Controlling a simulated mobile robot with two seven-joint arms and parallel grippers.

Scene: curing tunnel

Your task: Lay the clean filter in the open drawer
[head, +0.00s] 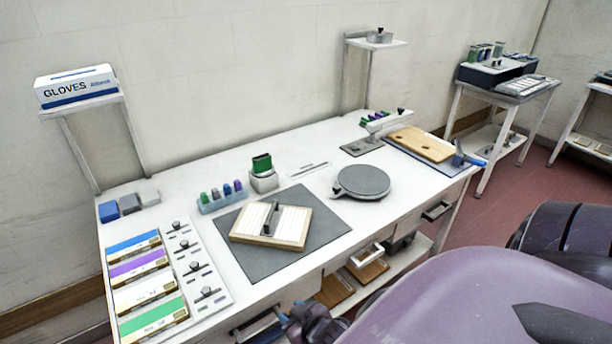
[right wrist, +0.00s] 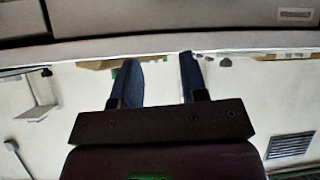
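A white pleated filter (head: 252,222) in a pale wooden frame lies flat on the dark grey mat (head: 318,212). A dark bar stands across its middle. I cannot tell from these views which drawer is open. My right gripper (head: 284,318) is low at the bench front, near the lower-left handle and apart from the filter. In the right wrist view its blue fingers (right wrist: 160,62) are apart with nothing between them. My left gripper is not in view.
A round grey turntable (head: 362,182) sits right of the mat. Coloured boxes (head: 140,262) fill the left end. A wooden board (head: 421,145) lies at the right end.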

